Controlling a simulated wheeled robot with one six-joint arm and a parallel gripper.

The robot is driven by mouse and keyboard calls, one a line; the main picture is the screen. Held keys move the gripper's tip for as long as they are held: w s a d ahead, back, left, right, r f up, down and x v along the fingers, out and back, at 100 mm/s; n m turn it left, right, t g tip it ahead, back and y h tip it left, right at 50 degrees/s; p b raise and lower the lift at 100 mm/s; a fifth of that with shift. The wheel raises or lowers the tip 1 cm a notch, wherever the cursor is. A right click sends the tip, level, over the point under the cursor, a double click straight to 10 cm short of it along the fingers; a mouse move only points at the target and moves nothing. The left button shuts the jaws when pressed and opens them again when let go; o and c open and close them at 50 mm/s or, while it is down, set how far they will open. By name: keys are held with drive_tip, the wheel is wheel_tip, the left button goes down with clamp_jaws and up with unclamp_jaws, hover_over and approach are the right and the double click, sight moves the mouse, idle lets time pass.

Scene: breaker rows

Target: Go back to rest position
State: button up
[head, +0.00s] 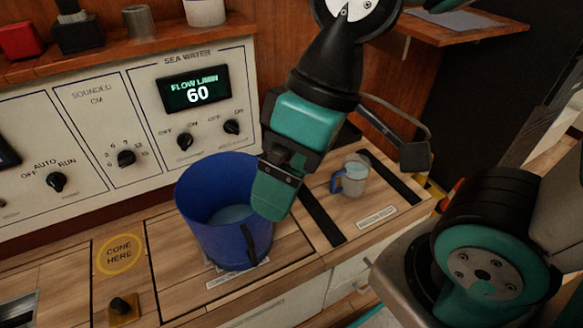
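My gripper (276,192) hangs at the centre of the head view, fingers pointing down, over the right rim of a blue bucket (212,205). Its fingers look close together, but the angle hides whether there is a gap between them. I cannot tell whether it touches the bucket. The bucket stands upright on the wooden counter with pale liquid inside and a dark handle on its front side. My arm rises from the gripper towards the top of the view, and another part of it fills the lower right.
A small cup (353,173) with a blue handle stands right of the gripper. The panel (130,120) behind has several knobs and a display (195,91) reading 60. A shelf above holds a red block (20,40) and containers. A dark knob (122,307) stands at front left.

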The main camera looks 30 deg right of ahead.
wheel_tip(320, 180, up, 29)
drive_tip(key=p, duration=2.9)
drive_tip(key=shift+r, duration=0.2)
